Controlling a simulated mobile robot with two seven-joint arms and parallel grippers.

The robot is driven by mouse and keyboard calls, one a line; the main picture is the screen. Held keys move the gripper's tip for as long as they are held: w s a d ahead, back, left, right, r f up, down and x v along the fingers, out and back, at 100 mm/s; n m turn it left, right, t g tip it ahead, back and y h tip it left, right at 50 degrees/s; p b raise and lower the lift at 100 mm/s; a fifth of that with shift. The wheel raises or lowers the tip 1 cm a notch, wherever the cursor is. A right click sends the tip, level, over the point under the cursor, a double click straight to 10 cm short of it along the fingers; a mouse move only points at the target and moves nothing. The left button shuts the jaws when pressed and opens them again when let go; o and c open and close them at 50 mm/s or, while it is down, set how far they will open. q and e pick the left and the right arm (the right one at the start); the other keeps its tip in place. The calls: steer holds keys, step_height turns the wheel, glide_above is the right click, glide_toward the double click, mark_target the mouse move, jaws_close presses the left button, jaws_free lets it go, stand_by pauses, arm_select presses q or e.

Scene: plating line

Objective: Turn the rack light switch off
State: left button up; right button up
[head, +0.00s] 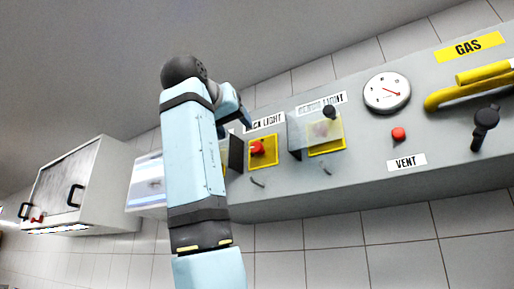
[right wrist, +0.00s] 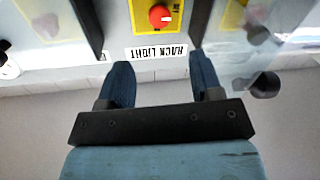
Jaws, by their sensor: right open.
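The rack light switch is a red knob (head: 257,147) on a yellow plate (head: 263,160) on the grey wall panel. Its label is partly covered by my arm in the head view. In the right wrist view the knob (right wrist: 160,15) is at the top, with the upside-down RACK LIGHT label (right wrist: 157,52) below it. My right gripper (right wrist: 161,72) is open and empty, its two fingers spread below the label, apart from the knob. In the head view it is mostly hidden behind my right arm. My left gripper is not in view.
A switch under a clear cover (head: 314,133) with a black knob stands right of the red knob. A gauge (head: 387,92), red VENT button (head: 398,134), yellow pipe (head: 470,86) and black lever (head: 485,127) lie further right. A white cabinet (head: 85,185) hangs at left.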

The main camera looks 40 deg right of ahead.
mark_target(256, 147)
steer(key=p+x, duration=0.3)
steer(key=x, duration=0.7)
steer(key=shift+w+d+r, duration=0.1)
steer(key=shift+d, duration=0.25)
steer(key=shift+w+d, duration=0.25)
steer(key=shift+d, duration=0.15)
steer(key=shift+w+d, duration=0.2)
steer(key=shift+d, duration=0.1)
steer(key=shift+s, duration=0.1)
steer(key=c, duration=0.9)
